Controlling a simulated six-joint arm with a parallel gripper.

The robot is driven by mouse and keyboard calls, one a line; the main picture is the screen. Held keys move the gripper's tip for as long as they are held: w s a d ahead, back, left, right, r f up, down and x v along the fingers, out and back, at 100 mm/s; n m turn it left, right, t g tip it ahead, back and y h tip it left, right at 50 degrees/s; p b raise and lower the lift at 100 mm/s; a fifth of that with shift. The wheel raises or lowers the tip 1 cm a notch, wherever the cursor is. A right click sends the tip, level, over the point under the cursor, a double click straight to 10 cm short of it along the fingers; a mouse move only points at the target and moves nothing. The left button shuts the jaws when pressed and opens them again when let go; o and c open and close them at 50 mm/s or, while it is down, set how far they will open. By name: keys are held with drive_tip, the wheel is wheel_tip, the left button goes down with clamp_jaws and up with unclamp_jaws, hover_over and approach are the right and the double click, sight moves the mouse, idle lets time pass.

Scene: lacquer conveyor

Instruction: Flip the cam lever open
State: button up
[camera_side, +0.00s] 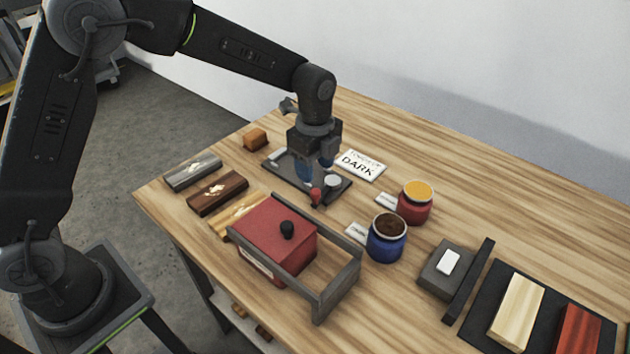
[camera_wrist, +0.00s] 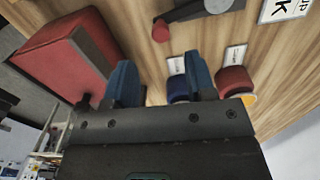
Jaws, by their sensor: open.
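The cam lever (camera_side: 323,188) is a short dark arm with a red knob at its end and a pale grey round pivot. It sits at the near right end of a dark plate (camera_side: 342,196) on the wooden table. In the wrist view, the lever (camera_wrist: 185,13) and its red knob (camera_wrist: 160,31) are at the top, beyond the fingertips. My gripper (camera_side: 316,169) is above the plate, just behind the lever, with its blue fingers pointing down. In the wrist view, my gripper (camera_wrist: 162,78) has its fingers wide apart with nothing between them. My gripper hides part of the plate.
A red box (camera_side: 275,235) in a grey frame stands nearest the lever. A blue jar (camera_side: 387,238) and a red jar (camera_side: 414,203) stand to its right. A DARK card (camera_side: 361,165) lies behind. Wood samples (camera_side: 217,192) lie left; an orange-brown block (camera_side: 255,139) is farther back.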

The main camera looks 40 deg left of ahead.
wheel_tip(320, 180, up, 7)
drive_tip(key=shift+r, duration=0.2)
idle(0.3)
drive_tip(key=s+a+r+n+t, duration=0.3)
drive_tip(key=s+a+r+n, duration=0.2)
drive_tip(key=s+r+n, duration=0.55)
drive_tip(key=s+a+f+n+t, duration=0.1)
drive_tip(key=s+n, duration=0.3)
drive_tip(key=s, duration=0.3)
drive_tip(key=s+a+f+n+t, duration=0.1)
drive_tip(key=s+a+f+n, duration=0.1)
drive_tip(key=s+n, duration=0.2)
drive_tip(key=s, duration=0.3)
drive_tip(key=shift+s+a+f+t, duration=0.2)
drive_tip(key=shift+s+a+t, duration=0.1)
drive_tip(key=shift+s, duration=0.1)
